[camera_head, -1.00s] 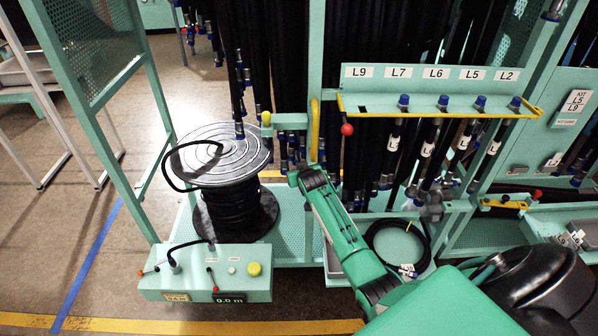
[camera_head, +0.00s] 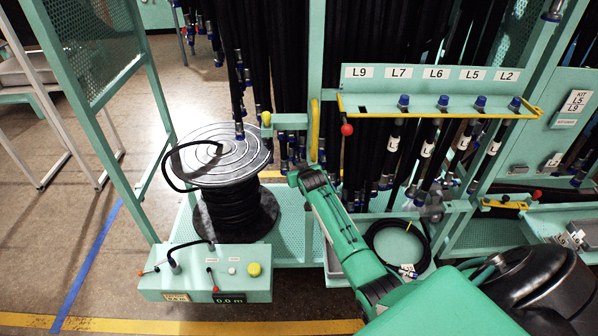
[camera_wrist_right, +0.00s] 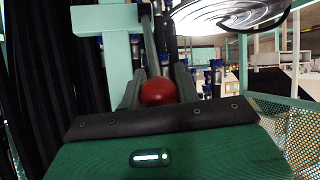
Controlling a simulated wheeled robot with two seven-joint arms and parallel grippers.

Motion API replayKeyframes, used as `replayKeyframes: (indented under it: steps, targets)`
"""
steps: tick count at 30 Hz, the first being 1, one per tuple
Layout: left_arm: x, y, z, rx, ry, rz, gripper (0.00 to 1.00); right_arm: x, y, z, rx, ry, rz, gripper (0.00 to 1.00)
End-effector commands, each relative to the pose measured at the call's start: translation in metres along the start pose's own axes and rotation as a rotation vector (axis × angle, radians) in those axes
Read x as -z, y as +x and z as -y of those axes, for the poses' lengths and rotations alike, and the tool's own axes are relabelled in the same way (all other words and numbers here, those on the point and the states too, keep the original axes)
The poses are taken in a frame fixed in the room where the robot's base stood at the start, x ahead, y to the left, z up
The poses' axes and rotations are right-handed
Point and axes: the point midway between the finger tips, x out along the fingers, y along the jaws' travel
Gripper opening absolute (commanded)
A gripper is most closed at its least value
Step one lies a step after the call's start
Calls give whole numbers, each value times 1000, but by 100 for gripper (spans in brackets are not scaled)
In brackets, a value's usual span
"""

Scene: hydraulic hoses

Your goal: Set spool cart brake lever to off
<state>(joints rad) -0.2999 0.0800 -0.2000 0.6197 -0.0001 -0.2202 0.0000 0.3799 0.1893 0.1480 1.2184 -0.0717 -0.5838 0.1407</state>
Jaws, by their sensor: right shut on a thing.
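My right gripper (camera_wrist_right: 158,78) fills the lower middle of the right wrist view. Its two dark fingers are shut around a lever with a red ball knob (camera_wrist_right: 158,92). In the head view my right arm reaches in from the lower right toward the spool, and its fingers and the held knob cannot be made out there. The spool cart carries a black hose spool (camera_head: 222,160) with a pale ringed top. Its green control box (camera_head: 205,272) has small red-tipped levers, a yellow button and a display. My left gripper is not in view.
A rack shelf (camera_head: 435,108) with labelled hose ends stands right of the spool, with a red knob (camera_head: 347,129) at its left. A coiled hose (camera_head: 398,245) lies in a tray beside my arm.

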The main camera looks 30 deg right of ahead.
Motion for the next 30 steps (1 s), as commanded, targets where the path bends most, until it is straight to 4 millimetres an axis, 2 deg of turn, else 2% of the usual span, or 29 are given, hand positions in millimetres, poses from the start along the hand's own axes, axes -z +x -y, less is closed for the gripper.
replayKeyframes:
  steps: [2, 3, 5, 17, 23, 30]
  targets:
    - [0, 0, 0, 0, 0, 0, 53, 0, 0, -2, -3, -1, -1, 0]
    - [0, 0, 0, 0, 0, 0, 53, 0, 0, -2, -3, -1, -1, 40]
    - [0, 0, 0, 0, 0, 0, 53, 0, 0, -2, -3, 0, 0, 52]
    - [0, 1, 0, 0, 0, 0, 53, -2, -3, 0, -1, 0, 2, 53]
    - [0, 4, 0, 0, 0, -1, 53, -2, -23, -1, -1, -1, 1, 53]
    - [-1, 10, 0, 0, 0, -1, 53, -2, -58, -1, -1, 0, 0, 53]
